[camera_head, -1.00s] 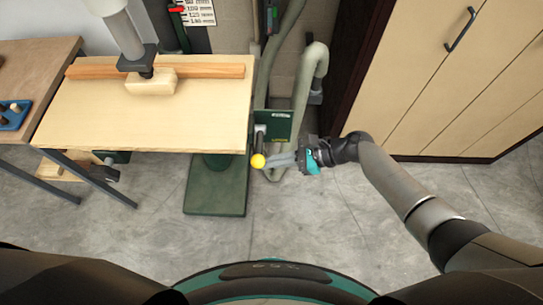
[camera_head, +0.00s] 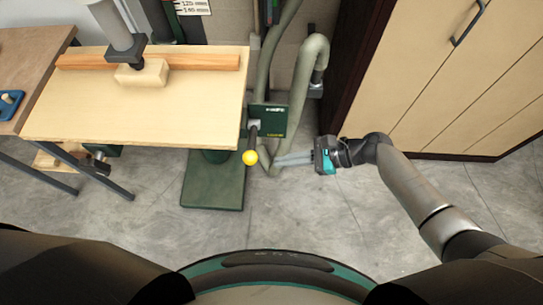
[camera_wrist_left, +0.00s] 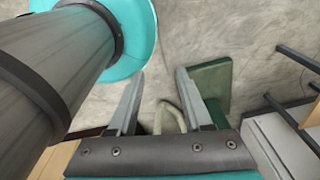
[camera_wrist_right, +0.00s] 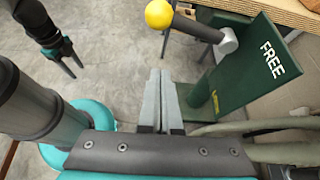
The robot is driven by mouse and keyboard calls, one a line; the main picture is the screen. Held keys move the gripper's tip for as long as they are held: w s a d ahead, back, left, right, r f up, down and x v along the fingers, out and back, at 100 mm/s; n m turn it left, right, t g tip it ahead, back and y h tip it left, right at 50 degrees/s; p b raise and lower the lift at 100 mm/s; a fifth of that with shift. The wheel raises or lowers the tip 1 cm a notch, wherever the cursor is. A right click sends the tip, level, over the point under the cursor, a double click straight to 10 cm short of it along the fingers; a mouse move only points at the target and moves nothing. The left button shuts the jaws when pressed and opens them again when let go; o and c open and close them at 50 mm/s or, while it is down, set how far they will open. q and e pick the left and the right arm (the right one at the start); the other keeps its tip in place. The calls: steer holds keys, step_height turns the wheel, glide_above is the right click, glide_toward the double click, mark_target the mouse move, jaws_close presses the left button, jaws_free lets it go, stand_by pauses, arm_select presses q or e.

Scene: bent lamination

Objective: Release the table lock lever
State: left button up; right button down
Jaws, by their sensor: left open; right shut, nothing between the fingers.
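The lock lever is a dark rod (camera_head: 252,138) with a yellow ball knob (camera_head: 250,157), mounted on a green plate (camera_head: 271,117) at the table's right edge. In the right wrist view the plate (camera_wrist_right: 258,66) reads FREE, and the lever's knob (camera_wrist_right: 158,14) points up-left, away from the plate. My right gripper (camera_head: 279,161) is shut and empty, just right of the knob with a gap between; its shut fingers (camera_wrist_right: 161,76) lie below the knob in its own wrist view. My left gripper (camera_wrist_left: 160,74) is open and empty, outside the head view.
The wooden table (camera_head: 130,115) carries a fence (camera_head: 200,62) and stands over a green base (camera_head: 214,185). A grey hose (camera_head: 308,75) runs behind the plate. A cabinet (camera_head: 430,90) stands at right. The floor (camera_head: 300,215) in front is clear.

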arm_select(q)
steer(key=shift+s+a+r, duration=0.2)
steer(key=shift+s+a, duration=0.3)
steer(key=shift+s, duration=0.35)
arm_select(e)
steer(key=v, duration=0.5)
steer(key=shift+s+r, duration=0.1)
steer(key=shift+s, duration=0.2)
arm_select(q)
steer(key=shift+w, duration=0.25)
